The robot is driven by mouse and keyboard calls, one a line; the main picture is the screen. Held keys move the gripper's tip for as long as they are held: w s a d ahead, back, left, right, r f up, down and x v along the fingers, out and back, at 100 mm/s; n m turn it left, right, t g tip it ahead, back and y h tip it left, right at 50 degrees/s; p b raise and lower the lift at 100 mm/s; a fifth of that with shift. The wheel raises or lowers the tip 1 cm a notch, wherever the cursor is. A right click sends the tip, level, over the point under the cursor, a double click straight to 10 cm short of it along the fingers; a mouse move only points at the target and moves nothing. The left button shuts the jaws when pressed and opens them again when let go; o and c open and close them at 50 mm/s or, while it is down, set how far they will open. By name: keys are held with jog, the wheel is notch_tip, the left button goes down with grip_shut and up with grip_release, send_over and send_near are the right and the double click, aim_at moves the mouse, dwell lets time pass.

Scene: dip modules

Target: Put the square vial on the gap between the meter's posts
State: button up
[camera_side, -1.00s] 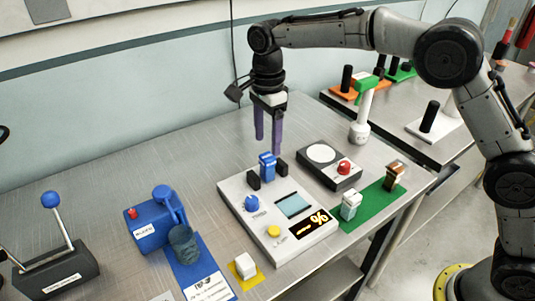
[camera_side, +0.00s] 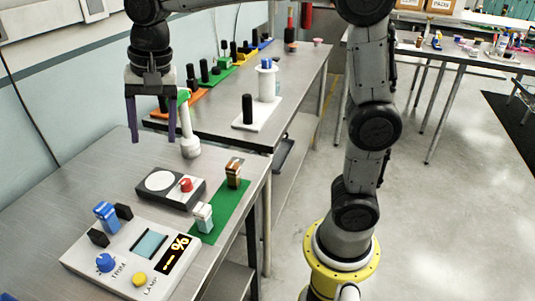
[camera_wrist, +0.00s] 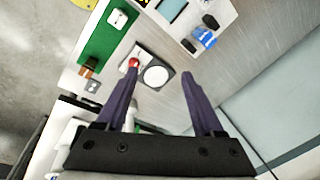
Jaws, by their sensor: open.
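The white meter (camera_side: 122,268) sits on the bench with a screen, a blue knob and a yellow button; its display reads "- %". A blue block-like vial (camera_side: 105,214) stands upright between its two dark posts (camera_side: 98,238). The wrist view shows it too (camera_wrist: 207,38). A pale square vial with a white top (camera_side: 203,218) and a brown one (camera_side: 233,173) stand on a green mat (camera_side: 216,222). Which one the task calls the square vial I cannot tell. My gripper (camera_side: 152,124) is open and empty, raised above the bench and away from the meter.
A dark device with a white disc and red knob (camera_side: 158,181) lies between meter and gripper. A white stand with a green top (camera_side: 190,148) is close by my gripper. A second bench (camera_side: 297,84) holds black posts on coloured bases. The bench left of my gripper is clear.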

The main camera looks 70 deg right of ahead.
jog(key=s+d+f+n+t, duration=0.1)
jog(key=s+d+f+n, duration=0.1)
jog(key=s, duration=0.5)
jog(key=s+d+f+n+t, duration=0.1)
jog(key=s+d+f+n, duration=0.1)
jog(key=s+n, duration=0.3)
jog(key=s+d+f+n+t, duration=0.1)
jog(key=s+d+f+n, duration=0.1)
jog(key=s, duration=0.7)
jog(key=shift+s+d+n, duration=0.2)
jog(key=shift+d+n, duration=0.5)
jog(key=shift+n, duration=0.2)
